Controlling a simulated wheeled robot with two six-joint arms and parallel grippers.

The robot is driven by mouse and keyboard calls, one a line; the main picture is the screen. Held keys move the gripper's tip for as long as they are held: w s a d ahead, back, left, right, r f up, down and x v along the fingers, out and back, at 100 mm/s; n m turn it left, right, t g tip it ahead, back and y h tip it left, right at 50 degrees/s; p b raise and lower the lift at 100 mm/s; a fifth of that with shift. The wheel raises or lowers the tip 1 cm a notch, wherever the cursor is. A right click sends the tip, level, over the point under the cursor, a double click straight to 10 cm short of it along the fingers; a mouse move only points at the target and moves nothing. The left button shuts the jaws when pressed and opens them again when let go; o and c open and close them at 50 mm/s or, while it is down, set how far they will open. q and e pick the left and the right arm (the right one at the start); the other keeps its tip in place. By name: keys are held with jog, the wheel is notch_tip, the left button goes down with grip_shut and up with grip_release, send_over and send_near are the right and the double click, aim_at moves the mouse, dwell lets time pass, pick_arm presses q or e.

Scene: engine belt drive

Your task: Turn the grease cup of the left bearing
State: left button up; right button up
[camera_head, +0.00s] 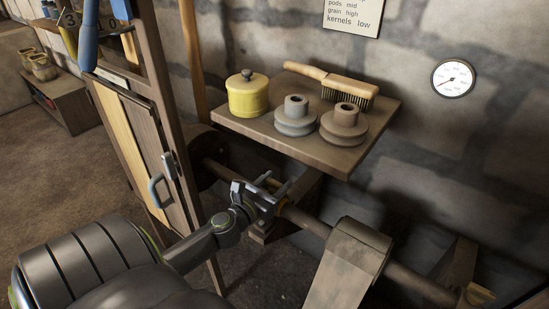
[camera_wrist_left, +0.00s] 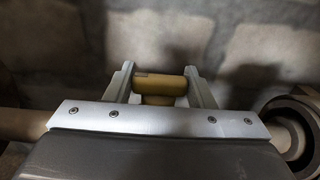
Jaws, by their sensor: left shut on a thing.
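My left gripper (camera_head: 266,188) reaches in from the left to the shaft (camera_head: 307,222) below the shelf. In the left wrist view, the brass-coloured grease cup (camera_wrist_left: 160,84) sits between the two fingers of my left gripper (camera_wrist_left: 161,86). The fingers are shut on it, one on each side. In the head view the cup is mostly hidden by the gripper, with a bit of brass colour (camera_head: 283,190) at the fingers. The bearing under it is largely covered by my gripper. My right gripper is in neither view.
A wooden shelf (camera_head: 335,163) just above holds a yellow pot (camera_head: 248,97), two grey-brown pulleys (camera_head: 295,119) and a brush (camera_head: 345,87). A cabinet (camera_head: 140,150) stands left, a gauge (camera_head: 453,78) hangs right.

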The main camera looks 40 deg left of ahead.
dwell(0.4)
pick_arm(q)
jog(key=o, duration=1)
jog(key=shift+s, duration=0.3)
jog(key=s, duration=0.1)
jog(key=s+b, duration=0.1)
jog(key=s, duration=0.1)
jog(key=s+b, duration=0.1)
jog(key=s, duration=0.1)
jog(key=shift+d+f, duration=0.2)
jog(key=shift+d, duration=0.05)
jog(key=b, duration=0.4)
send_near(273, 186)
jog(key=shift+s+d+r, duration=0.1)
jog(key=shift+s+d, duration=0.05)
jog(key=shift+s, duration=1.5)
jog(key=shift+s+d+r, duration=0.1)
jog(key=shift+s+r, duration=0.05)
jog(key=shift+s, duration=1.5)
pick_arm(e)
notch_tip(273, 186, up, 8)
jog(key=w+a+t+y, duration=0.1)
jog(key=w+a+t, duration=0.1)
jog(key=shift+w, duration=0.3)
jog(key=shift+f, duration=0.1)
